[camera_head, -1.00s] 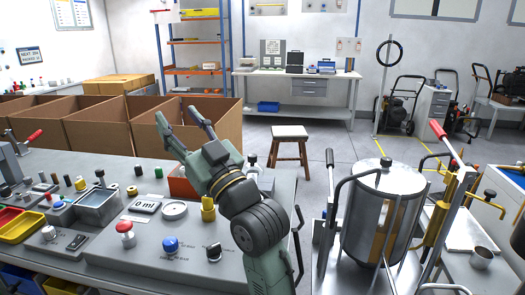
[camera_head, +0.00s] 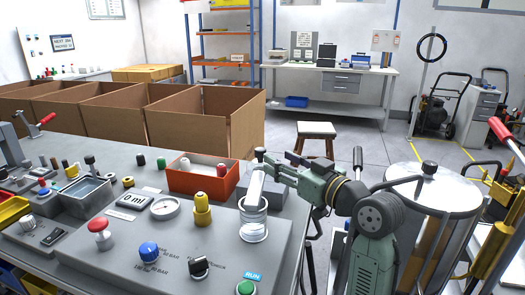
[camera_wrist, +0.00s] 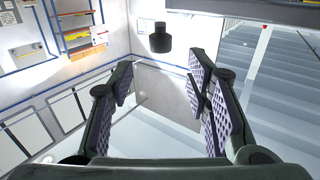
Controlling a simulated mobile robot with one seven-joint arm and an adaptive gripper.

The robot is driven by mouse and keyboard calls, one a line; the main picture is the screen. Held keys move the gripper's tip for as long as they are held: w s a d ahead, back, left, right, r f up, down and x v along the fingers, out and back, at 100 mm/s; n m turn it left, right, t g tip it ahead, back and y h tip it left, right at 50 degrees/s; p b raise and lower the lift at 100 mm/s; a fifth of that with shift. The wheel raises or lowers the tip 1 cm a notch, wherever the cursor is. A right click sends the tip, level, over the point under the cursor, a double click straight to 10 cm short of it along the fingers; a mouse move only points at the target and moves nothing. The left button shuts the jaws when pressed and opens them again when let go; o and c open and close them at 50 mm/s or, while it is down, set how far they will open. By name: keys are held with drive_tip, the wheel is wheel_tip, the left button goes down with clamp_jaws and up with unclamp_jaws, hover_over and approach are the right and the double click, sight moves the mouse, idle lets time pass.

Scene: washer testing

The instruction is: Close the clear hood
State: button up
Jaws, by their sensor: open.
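A clear round cup-like housing (camera_head: 253,222) stands on the grey control panel, left of my forearm in the head view. A pale, see-through upright piece (camera_head: 256,188) rises from it; it looks like the clear hood tilted up, but I cannot tell its hinge. My gripper (camera_head: 266,163) is just above and right of this piece, pointing left. I cannot tell if they touch. In the wrist view my gripper (camera_wrist: 162,82) has its two padded fingers wide apart with nothing between them. The hood is not clearly visible there.
The panel (camera_head: 180,225) carries a red button (camera_head: 100,232), a blue knob (camera_head: 149,252), a yellow knob (camera_head: 202,208) and a green button (camera_head: 245,287). An orange-red tray (camera_head: 205,178) sits behind. A metal tank (camera_head: 440,190) stands right. Cardboard boxes (camera_head: 195,122) line the back.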

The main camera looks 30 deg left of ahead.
sight(264, 151)
drive_tip(key=p+x, duration=0.2)
drive_tip(key=x, duration=0.6)
drive_tip(key=shift+w+a, duration=0.1)
drive_tip(key=shift+a, duration=0.2)
drive_tip(key=shift+c, duration=0.5)
clamp_jaws()
